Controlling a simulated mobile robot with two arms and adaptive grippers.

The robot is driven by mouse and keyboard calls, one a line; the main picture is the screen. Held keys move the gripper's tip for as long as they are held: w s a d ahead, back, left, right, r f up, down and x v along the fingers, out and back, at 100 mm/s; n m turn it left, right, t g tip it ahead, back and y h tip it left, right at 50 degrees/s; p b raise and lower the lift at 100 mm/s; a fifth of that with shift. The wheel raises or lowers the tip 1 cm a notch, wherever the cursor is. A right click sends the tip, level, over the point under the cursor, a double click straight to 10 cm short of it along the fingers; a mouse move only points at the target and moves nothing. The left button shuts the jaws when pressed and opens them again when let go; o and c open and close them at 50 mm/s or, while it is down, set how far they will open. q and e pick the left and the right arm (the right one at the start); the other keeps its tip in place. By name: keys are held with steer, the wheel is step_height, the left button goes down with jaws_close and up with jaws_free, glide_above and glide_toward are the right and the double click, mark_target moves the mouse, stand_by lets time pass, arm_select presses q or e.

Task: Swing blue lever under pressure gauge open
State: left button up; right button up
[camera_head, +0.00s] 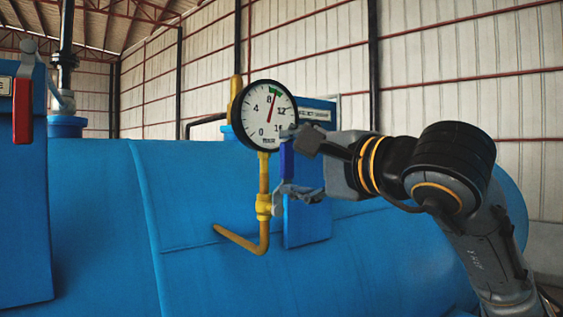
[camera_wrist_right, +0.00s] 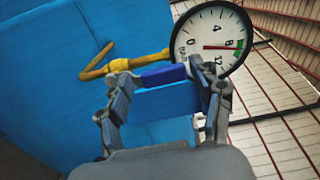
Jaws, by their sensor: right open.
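The round white pressure gauge (camera_head: 264,115) stands on a yellow pipe (camera_head: 264,180) with a yellow valve body. The blue lever (camera_head: 287,160) is upright just right of the pipe, below the gauge. My right gripper (camera_head: 287,162) comes in from the right and is open, one finger near the lever's upper end and one near its lower end. In the right wrist view the blue lever (camera_wrist_right: 163,77) lies between the two spread fingers (camera_wrist_right: 165,80). I cannot tell whether a finger touches it. My left gripper is not in view.
The large blue autoclave tank (camera_head: 100,220) fills the area behind and below the pipe. The yellow pipe bends to the left lower down. A red lever (camera_head: 22,110) hangs at the far left.

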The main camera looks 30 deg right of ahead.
steer(key=s, duration=0.8)
steer(key=shift+s+d, duration=0.15)
steer(key=shift+d, duration=0.15)
